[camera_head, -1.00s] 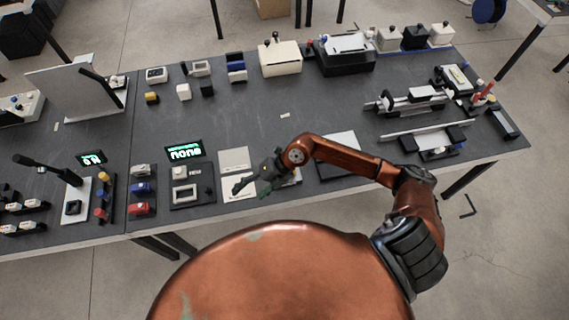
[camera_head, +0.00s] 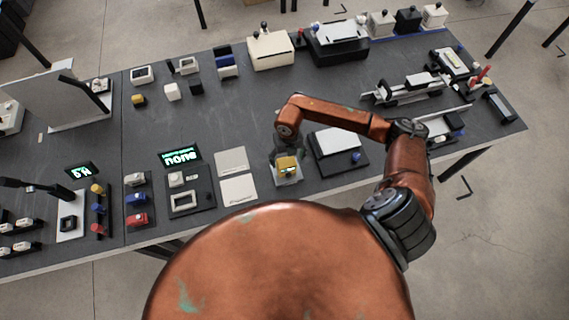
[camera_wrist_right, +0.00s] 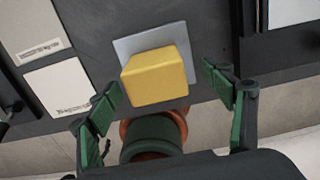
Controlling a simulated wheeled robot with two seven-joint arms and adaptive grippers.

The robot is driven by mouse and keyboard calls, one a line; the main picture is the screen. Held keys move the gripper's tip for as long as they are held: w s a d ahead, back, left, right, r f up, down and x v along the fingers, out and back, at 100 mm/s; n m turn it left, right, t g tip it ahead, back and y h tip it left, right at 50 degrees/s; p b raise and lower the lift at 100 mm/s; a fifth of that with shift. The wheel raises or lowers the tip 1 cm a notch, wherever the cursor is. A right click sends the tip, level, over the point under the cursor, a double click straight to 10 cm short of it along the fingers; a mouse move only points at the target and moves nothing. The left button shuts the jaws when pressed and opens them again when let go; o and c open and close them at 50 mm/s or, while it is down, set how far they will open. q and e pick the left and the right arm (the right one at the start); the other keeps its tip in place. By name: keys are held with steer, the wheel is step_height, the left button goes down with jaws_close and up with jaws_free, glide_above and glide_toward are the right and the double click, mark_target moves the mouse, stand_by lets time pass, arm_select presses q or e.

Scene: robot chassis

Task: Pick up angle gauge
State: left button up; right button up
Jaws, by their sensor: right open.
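A yellow block, which looks like the angle gauge (camera_head: 288,164), stands on a light grey plate (camera_head: 288,182) near the table's front edge. In the right wrist view the yellow block (camera_wrist_right: 155,78) is in the middle, with the plate (camera_wrist_right: 127,45) showing behind and around it. My right gripper (camera_head: 286,148) hangs just above and behind the block in the head view. In the wrist view its green fingers (camera_wrist_right: 160,76) are spread wide, one on each side of the block, and do not appear to touch it. My left gripper is out of view.
Two pale cards (camera_head: 238,190) lie to the left of the block. A black tray (camera_head: 340,153) with a white top and a blue knob is close on the right. Bare dark tabletop (camera_head: 215,120) lies behind.

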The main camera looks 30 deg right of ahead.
steer(key=f, duration=0.1)
steer(key=f+p, duration=0.1)
steer(key=f, duration=0.1)
steer(key=shift+s+a, duration=0.2)
steer(key=shift+a, duration=0.15)
step_height(320, 180, down, 2)
steer(key=shift+f, duration=0.1)
steer(key=shift+w+f, duration=0.1)
steer(key=shift+f, duration=0.25)
steer(key=c, duration=1.2)
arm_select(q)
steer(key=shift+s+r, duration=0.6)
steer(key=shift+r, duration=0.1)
arm_select(e)
steer(key=c, duration=0.4)
steer(key=shift+o, duration=0.2)
steer(key=shift+r, duration=0.15)
